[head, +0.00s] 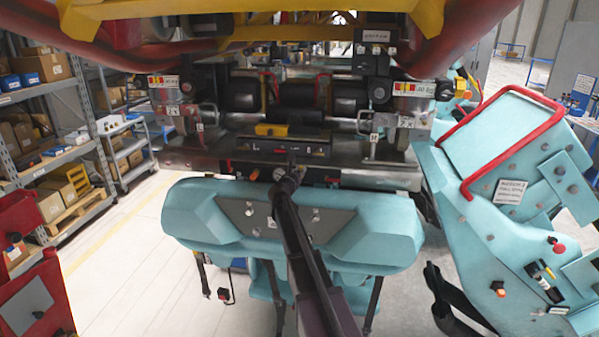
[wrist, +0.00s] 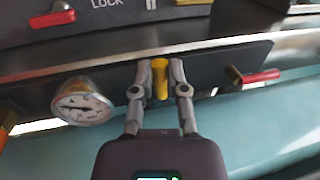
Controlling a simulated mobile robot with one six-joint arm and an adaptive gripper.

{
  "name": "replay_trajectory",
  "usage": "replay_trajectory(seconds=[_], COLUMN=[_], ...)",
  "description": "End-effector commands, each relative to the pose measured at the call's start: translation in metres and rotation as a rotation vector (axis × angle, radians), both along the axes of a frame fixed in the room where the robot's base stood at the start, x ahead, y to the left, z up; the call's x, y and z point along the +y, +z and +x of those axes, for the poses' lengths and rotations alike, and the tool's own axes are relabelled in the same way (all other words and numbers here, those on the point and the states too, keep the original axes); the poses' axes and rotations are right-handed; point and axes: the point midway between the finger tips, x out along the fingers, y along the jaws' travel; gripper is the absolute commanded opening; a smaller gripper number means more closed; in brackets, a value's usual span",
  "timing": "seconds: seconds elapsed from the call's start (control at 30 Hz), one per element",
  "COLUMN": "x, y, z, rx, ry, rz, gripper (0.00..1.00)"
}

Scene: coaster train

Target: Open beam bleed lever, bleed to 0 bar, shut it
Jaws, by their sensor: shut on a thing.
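My gripper (wrist: 160,80) is closed around a yellow lever handle (wrist: 160,77) on a dark panel strip (wrist: 215,62) in the wrist view. The handle stands roughly upright in the picture between the two fingers. A round white-faced pressure gauge (wrist: 82,102) sits to the left of my gripper; its needle is too small to read surely. In the head view my gripper (head: 290,180) reaches the dark beam under the train, and my wrist hides the yellow lever there. No label naming the lever is readable.
A red-handled valve (wrist: 258,76) is on the strip to the right, and another red handle (wrist: 52,17) is at upper left by a LOCK marking. In the head view a padded teal seat part (head: 375,230) lies beneath my arm. A teal seat with a red bar (head: 515,165) stands right.

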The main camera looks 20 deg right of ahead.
Motion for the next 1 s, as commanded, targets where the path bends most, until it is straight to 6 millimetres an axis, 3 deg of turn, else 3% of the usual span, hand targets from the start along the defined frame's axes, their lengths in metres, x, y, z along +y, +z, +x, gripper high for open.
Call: replay_trajectory(seconds=[0.47,1.0], x=[-0.003,-0.017], y=[0.001,-0.003], z=[-0.001,-0.010], rx=[-0.053,-0.297], ry=[0.006,0.004], rz=[0.076,0.438], gripper=[0.00,0.00])
